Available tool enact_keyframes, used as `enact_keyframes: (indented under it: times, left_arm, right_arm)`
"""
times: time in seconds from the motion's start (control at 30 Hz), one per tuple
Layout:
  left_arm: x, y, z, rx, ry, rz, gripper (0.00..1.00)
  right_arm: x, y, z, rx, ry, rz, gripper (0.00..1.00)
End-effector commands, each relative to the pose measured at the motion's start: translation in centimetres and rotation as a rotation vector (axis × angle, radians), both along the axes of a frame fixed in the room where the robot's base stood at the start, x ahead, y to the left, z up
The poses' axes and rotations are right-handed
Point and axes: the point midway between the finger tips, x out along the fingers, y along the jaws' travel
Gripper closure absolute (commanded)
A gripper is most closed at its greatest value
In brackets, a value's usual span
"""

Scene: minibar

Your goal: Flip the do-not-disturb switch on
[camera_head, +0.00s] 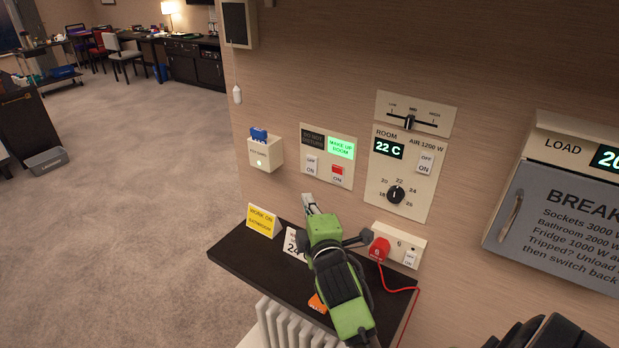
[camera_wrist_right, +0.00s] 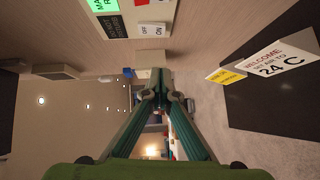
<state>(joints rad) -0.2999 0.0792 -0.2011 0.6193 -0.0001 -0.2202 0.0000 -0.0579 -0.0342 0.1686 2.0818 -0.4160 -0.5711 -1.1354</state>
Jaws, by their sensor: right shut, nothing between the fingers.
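The do-not-disturb switch (camera_head: 311,165) is a white rocker marked OFF and ON on a cream wall panel, below an unlit dark DO NOT DISTURB label (camera_head: 313,138). The same switch (camera_wrist_right: 151,30) shows at the top of the right wrist view, with its dark label (camera_wrist_right: 113,26) beside it. My right gripper (camera_head: 308,203) is shut and empty, its fingertips just below the panel and apart from the switch in the picture. Its closed tips also show in the right wrist view (camera_wrist_right: 161,82). My left gripper is not in view.
A lit green MAKE UP ROOM label (camera_head: 341,147) and its switch (camera_head: 337,174), with red showing, are just right. A white box with a blue top (camera_head: 264,153) is left. The room thermostat panel (camera_head: 400,175) is right. A dark shelf (camera_head: 240,262) with signs is below.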

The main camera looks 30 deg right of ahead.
Motion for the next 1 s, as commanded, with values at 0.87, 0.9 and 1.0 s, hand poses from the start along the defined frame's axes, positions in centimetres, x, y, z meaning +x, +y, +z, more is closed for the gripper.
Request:
enact_keyframes:
  times: [0.87, 0.9, 1.0]
  left_arm:
    - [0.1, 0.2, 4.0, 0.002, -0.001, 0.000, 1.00]
    - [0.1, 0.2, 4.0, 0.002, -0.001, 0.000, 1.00]
    - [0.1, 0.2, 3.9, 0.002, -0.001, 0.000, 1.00]
  right_arm:
    - [9.7, -7.0, -1.1, 0.001, 0.000, 0.001, 1.00]
    - [9.7, -7.0, -1.2, 0.001, 0.000, 0.001, 1.00]
    - [9.7, -7.1, -1.2, 0.001, 0.000, 0.001, 1.00]
